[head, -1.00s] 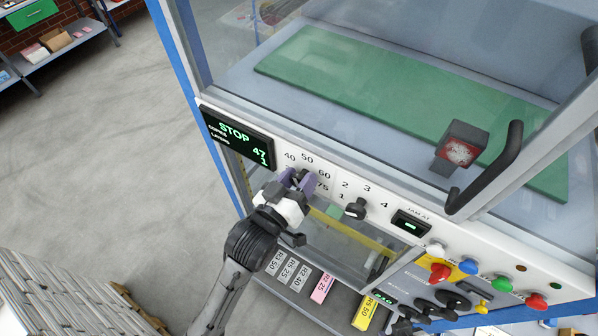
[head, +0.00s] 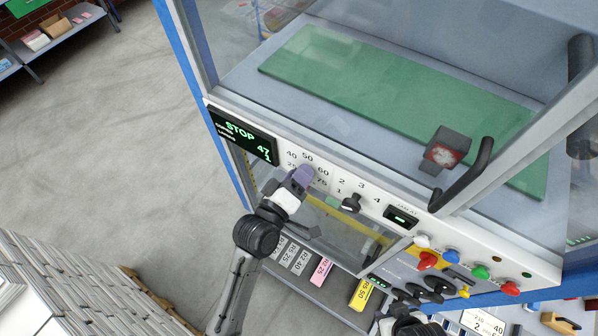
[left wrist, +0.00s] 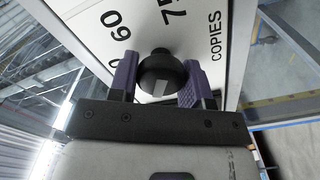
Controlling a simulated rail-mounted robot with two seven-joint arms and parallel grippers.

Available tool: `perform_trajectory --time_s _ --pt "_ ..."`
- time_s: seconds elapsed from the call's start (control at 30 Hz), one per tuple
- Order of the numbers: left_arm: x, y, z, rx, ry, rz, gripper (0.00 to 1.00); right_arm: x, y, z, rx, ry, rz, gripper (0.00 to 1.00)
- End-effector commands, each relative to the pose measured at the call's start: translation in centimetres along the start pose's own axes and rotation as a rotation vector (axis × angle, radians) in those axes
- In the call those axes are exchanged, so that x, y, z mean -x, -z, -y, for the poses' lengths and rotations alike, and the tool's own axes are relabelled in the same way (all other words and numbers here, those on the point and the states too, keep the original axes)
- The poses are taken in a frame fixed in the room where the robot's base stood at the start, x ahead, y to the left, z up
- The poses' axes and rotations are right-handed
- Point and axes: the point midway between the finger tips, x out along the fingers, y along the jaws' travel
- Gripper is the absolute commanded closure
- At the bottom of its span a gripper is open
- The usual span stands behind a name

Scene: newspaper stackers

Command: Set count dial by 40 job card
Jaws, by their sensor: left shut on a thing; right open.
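The count dial (left wrist: 162,75) is a black knob marked COPIES, with 60 and 75 beside it in the left wrist view. My left gripper (left wrist: 158,80) is shut on it, one purple finger on each side. In the head view my left gripper (head: 302,176) hides the dial, below the printed 40, 50 and 60; the dial's pointing cannot be told. The display (head: 243,134) reads STOP, with 47 and 1. A white card (head: 483,322) reading 2 and 40 shows at the bottom right. My right gripper (head: 408,326) is partly cut off at the bottom edge.
A second black knob (head: 351,203) marked 1 to 4 sits right of the count dial. Coloured buttons (head: 452,256) and a black door handle (head: 470,175) lie further right. Paper stacks (head: 80,285) stand at the lower left; the floor beyond is clear.

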Motion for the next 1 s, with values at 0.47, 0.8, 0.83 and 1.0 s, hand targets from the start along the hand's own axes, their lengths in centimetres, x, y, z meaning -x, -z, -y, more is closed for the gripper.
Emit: perform_trajectory --time_s 0.47,0.8,0.83,1.0 --pt "-0.01 0.03 0.01 0.020 -0.001 -0.001 0.79 0.14 -0.03 -0.32 0.010 -0.008 0.002 0.57" --pt "0.00 0.02 0.01 0.019 0.000 -0.001 0.32 0.14 -0.02 -0.25 0.008 -0.006 0.002 0.57" --pt "0.00 0.01 0.01 0.019 0.000 0.000 0.32 0.14 -0.01 -0.23 0.007 -0.006 0.002 0.57" --pt "0.03 0.00 0.02 0.019 0.000 0.000 0.32 0.12 0.01 -0.11 0.004 -0.003 0.001 0.57"
